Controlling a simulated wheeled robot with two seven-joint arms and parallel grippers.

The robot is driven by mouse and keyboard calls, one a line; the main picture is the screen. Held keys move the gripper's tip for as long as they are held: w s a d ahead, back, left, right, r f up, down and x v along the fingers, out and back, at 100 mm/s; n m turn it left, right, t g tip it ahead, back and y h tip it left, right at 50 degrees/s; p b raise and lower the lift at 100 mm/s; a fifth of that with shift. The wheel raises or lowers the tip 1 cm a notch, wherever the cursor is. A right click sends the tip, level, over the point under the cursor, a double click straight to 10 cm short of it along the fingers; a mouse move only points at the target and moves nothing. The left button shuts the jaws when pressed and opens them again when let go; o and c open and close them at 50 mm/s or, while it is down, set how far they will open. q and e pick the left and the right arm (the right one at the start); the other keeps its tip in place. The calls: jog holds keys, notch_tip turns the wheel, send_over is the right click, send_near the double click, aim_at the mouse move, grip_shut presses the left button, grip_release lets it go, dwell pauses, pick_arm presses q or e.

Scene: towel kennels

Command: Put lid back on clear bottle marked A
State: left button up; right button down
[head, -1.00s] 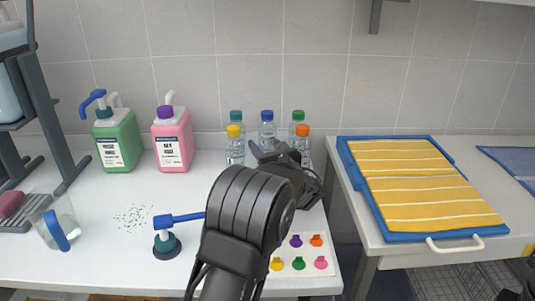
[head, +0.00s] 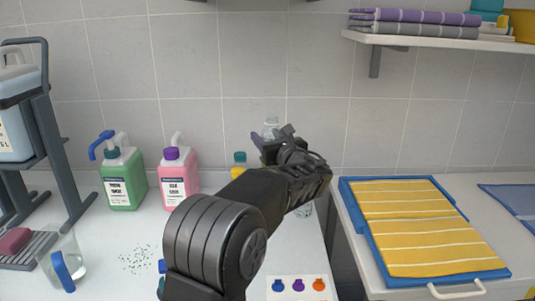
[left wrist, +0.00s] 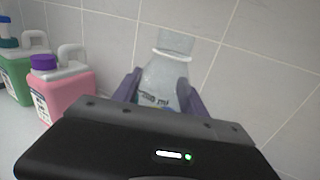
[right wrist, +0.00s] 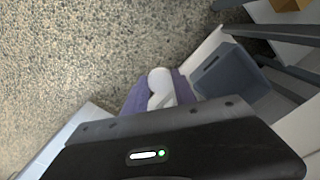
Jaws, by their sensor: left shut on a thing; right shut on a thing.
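My left gripper (left wrist: 162,92) is shut on a clear bottle (left wrist: 165,75). The bottle's open neck shows no lid, and its printed marking is too blurred to read as A. In the head view the clear bottle's top (head: 271,124) shows above my left gripper (head: 268,146), in front of the tiled wall. My right gripper (right wrist: 160,98) shows only in the right wrist view. It is shut on a white rounded object (right wrist: 160,85), partly hidden between the purple fingers; I cannot tell whether it is a lid.
Capped bottles (head: 239,160) stand at the wall, mostly hidden by my left arm. Green (head: 124,180) and pink (head: 179,180) jugs stand left of it. A card with coloured marks (head: 318,292) lies in front. A grey bin (right wrist: 232,82) stands over the speckled floor (right wrist: 80,50).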

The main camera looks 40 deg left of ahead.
pick_arm(q)
jog(key=shift+r, duration=1.1)
jog(key=o, duration=0.9)
grip_shut()
